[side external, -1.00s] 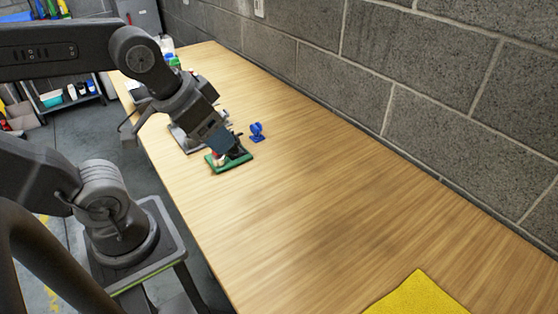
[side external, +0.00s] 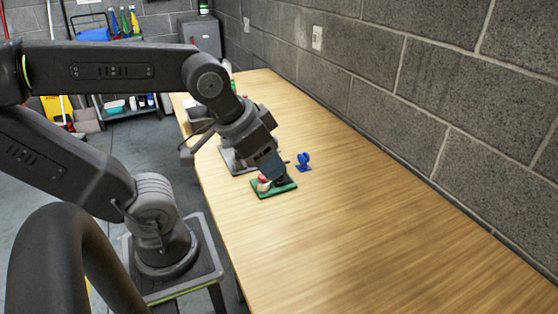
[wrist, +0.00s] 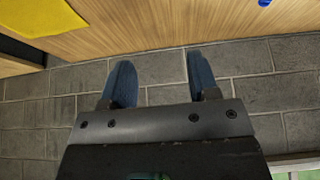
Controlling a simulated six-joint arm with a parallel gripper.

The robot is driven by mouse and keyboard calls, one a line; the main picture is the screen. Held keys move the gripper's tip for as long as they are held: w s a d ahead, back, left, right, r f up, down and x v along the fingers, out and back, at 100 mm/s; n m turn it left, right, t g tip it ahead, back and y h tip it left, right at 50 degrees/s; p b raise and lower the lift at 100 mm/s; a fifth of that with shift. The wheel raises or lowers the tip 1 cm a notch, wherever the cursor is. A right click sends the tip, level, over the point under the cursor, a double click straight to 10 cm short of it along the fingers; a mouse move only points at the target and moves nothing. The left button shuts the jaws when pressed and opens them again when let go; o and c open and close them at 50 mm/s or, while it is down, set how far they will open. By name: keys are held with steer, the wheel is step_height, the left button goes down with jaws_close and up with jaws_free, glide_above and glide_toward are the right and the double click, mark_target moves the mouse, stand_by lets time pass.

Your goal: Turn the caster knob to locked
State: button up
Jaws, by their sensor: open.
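My gripper (side external: 273,172) is low over a green base plate (side external: 289,189) in the side view. A red and pale part (side external: 263,181) shows on the plate beside the fingers. The fingers cover much of what stands on the plate, and I cannot make out a caster knob or its setting. In the wrist view my gripper (wrist: 160,80) has two blue fingers spread apart with nothing between them. A small blue piece (side external: 303,161) stands on the table right of the green plate. A bit of blue (wrist: 264,2) shows at the wrist view's top edge.
A grey plate (side external: 236,160) lies behind my gripper on the wooden table (side external: 350,240). A block wall (side external: 420,100) runs along the table's right side. A yellow cloth (wrist: 40,16) shows in the wrist view. The near table surface is clear.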

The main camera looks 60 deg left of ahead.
steer(key=w+a+n, duration=0.2)
steer(key=w+n, duration=0.1)
steer(key=w+a+n, duration=0.2)
steer(key=n, duration=0.1)
steer(key=w+a+f+n+g, duration=0.1)
steer(key=w+a+n, duration=0.1)
steer(key=w+n, duration=0.1)
steer(key=shift+w+a+n, duration=0.25)
steer(key=shift+w+n, duration=0.05)
steer(key=shift+w, duration=0.05)
steer(key=shift+c, duration=1.1)
steer(key=w+a+f+n, duration=0.2)
steer(key=a+f+n, duration=0.3)
steer(key=a+n, duration=0.4)
steer(key=w+a+f+n, duration=0.1)
steer(key=a+f+n, duration=0.55)
steer(key=a, duration=0.45)
steer(key=w+a+f+n, duration=0.2)
steer(key=a+f+n, duration=0.3)
steer(key=a+n, duration=0.45)
steer(key=shift+m+h, duration=0.3)
steer(key=x, duration=1.3)
steer(key=shift+a, duration=0.3)
steer(key=c, duration=0.6)
